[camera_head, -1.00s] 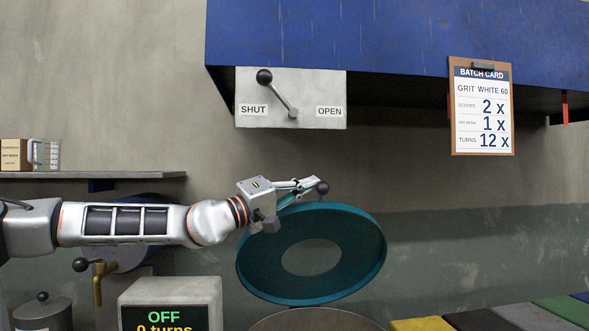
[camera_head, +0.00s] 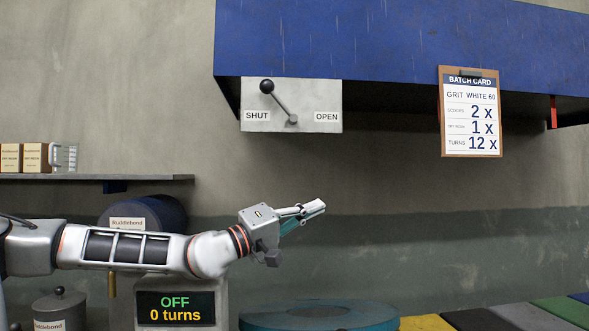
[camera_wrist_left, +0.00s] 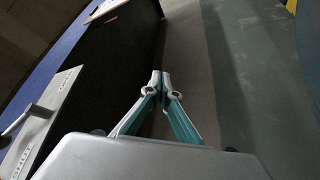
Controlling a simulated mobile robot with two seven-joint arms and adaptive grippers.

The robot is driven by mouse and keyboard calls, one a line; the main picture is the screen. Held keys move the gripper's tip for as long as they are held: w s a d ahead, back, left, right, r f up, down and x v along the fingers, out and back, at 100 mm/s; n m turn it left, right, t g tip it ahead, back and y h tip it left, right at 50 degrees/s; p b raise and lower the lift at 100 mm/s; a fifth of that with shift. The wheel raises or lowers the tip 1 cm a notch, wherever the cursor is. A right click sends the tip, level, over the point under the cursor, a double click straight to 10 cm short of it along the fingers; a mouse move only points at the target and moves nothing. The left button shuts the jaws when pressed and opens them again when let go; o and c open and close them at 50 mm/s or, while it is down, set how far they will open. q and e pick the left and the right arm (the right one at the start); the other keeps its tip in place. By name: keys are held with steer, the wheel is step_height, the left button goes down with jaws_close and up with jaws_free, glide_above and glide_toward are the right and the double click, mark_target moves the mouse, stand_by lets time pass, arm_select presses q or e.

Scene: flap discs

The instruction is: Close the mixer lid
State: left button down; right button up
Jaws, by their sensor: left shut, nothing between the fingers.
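The teal mixer lid (camera_head: 320,314) lies about flat at the bottom edge of the head view, with its lower part cut off by the picture edge. My left gripper (camera_head: 318,207) is above the lid, apart from it, with its fingers pointing right. In the left wrist view its fingertips (camera_wrist_left: 161,80) meet and hold nothing. The lid does not show in the left wrist view. The display box (camera_head: 176,308) to the left of the lid reads OFF and 0 turns. My right gripper is not in view.
A lever plate (camera_head: 325,90) marked SHUT and OPEN is above, its lever (camera_head: 280,103) leaning toward SHUT. A blue hopper (camera_head: 400,45) and a batch card (camera_head: 470,112) are up right. A lidded pot (camera_head: 58,309) stands lower left. Coloured bin covers (camera_head: 495,318) are lower right.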

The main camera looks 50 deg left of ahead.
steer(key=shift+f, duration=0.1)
arm_select(q)
steer(key=s+a, duration=0.3)
steer(key=s, duration=1)
steer(key=shift+f, duration=0.2)
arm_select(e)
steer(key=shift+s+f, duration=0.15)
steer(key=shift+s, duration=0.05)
arm_select(q)
steer(key=shift+w, duration=0.1)
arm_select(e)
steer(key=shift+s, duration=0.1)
